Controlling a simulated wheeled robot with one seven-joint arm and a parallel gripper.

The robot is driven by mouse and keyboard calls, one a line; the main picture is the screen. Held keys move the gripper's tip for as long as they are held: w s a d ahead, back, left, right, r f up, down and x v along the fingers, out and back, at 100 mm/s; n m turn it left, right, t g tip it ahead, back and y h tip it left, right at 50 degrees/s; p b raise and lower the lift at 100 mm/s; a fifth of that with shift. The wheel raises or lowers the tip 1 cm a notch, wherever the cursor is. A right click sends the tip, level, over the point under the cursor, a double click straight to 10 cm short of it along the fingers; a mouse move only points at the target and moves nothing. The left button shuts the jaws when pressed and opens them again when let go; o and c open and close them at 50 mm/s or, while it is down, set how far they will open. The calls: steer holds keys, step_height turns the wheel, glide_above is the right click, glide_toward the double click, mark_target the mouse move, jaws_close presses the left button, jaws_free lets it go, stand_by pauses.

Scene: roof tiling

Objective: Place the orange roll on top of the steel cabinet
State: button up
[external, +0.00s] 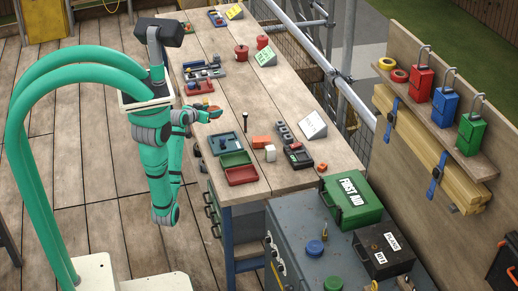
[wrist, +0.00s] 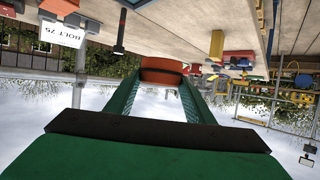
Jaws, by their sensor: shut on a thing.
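My gripper (external: 214,113) is above the left edge of the long wooden workbench in the external view. In the wrist view its green fingers (wrist: 160,84) are shut on a round orange-red thing (wrist: 161,72), which looks like the orange roll; in the external view it is small and partly hidden by the fingers. The grey steel cabinet (external: 292,222) stands at the near end of the workbench, to the lower right of my gripper.
The workbench (external: 222,105) bears trays, red pots (external: 241,52) and small blocks. A shelf at the right holds a yellow roll (external: 387,63), another orange roll (external: 399,75) and coloured padlocks (external: 445,100). The cabinet's left top is partly bare.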

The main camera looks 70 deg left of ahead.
steer(key=shift+s+d+r, duration=0.2)
steer(key=shift+s+d, duration=0.1)
steer(key=shift+d, duration=0.05)
steer(key=w+d+m+t+h, duration=0.3)
steer(key=w+d+m+h, duration=0.3)
steer(key=w+d, duration=1.1)
steer(key=w+d+r+m+h, duration=0.1)
steer(key=w+d+m+h, duration=0.15)
steer(key=d, duration=0.75)
steer(key=w+d+m+h, duration=0.2)
steer(key=d+h, duration=0.2)
steer(key=d, duration=0.6)
steer(key=s+d+m+g+h, duration=0.3)
steer(key=d+m+h, duration=0.3)
steer(key=d, duration=1.7)
steer(key=s+d+r+m+g+h, duration=0.1)
steer(key=s+d+m+g+h, duration=0.15)
steer(key=s+d, duration=0.45)
steer(key=s+d+m+g+h, duration=0.1)
steer(key=s+d+m+g, duration=0.2)
steer(key=d, duration=0.7)
steer(key=shift+t+y, duration=0.25)
steer(key=shift+y, duration=0.05)
steer(key=w+d+f, duration=0.8)
steer(key=w, duration=0.1)
steer(key=shift+d, duration=0.15)
steer(key=shift+w+d+f, duration=0.25)
steer(key=shift+f, duration=0.3)
steer(key=shift+w+d+f, duration=0.2)
steer(key=shift+f, duration=1.6)
